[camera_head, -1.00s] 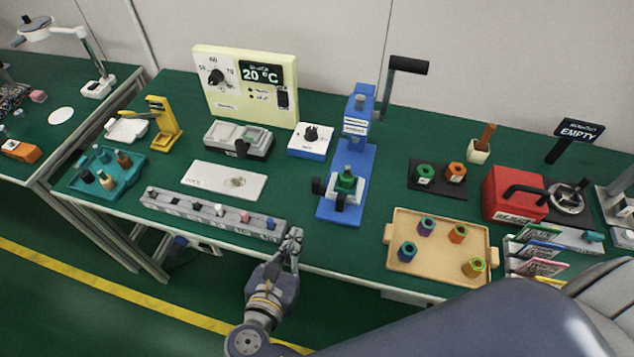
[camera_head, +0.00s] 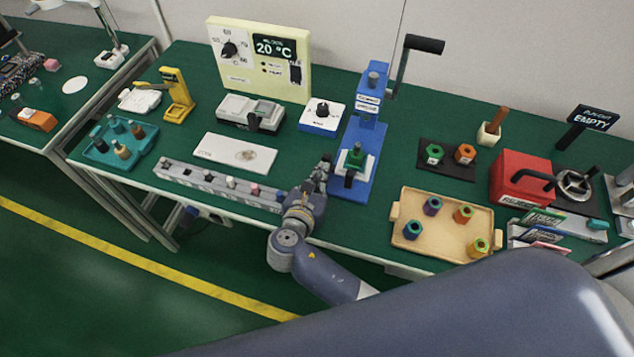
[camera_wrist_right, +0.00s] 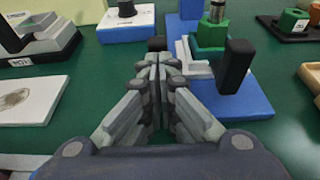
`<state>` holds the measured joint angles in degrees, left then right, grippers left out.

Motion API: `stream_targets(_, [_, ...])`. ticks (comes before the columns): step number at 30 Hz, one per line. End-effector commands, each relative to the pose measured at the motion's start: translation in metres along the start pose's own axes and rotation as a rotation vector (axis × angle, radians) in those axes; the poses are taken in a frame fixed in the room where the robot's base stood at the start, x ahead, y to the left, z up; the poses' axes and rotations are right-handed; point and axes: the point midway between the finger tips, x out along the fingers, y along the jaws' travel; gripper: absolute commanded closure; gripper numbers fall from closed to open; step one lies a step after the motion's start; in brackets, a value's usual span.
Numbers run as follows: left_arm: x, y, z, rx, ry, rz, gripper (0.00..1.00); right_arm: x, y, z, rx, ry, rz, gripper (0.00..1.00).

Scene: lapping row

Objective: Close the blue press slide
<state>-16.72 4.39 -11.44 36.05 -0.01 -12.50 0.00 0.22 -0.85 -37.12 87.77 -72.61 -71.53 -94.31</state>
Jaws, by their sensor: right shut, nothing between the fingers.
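The blue press (camera_head: 366,130) stands upright near the middle of the table, with a lever handle at its top right. Its white slide (camera_head: 343,163) sits low at the front of the blue base and holds a green hex piece (camera_head: 356,161). A black knob (camera_head: 349,179) stands at the slide's front. My right gripper (camera_head: 325,163) is shut and empty, just left of the slide. In the right wrist view its fingertips (camera_wrist_right: 158,55) are together, with the slide (camera_wrist_right: 192,62) and front knob (camera_wrist_right: 234,66) to their right. Contact cannot be told. My left gripper is out of view.
A grey strip with several small pegs (camera_head: 215,184) lies left of my right gripper. A tan tray (camera_head: 446,238) with hex pieces is to the right. A white-and-blue dial box (camera_head: 322,116) stands behind, left of the press. The red box (camera_head: 520,178) is further right.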

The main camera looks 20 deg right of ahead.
Motion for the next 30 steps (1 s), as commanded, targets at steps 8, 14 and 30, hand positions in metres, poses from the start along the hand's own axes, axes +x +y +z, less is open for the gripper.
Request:
stream_targets(8, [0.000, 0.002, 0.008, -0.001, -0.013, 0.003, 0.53, 0.001, 0.000, 0.000, 0.000, 0.000, 0.000, 1.00])
stream_targets(14, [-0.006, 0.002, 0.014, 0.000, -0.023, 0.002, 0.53, 0.015, -0.001, 0.007, -0.003, -0.004, -0.004, 1.00])
stream_targets(30, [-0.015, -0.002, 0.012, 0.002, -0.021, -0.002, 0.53, 0.087, -0.001, 0.028, 0.001, -0.003, -0.002, 1.00])
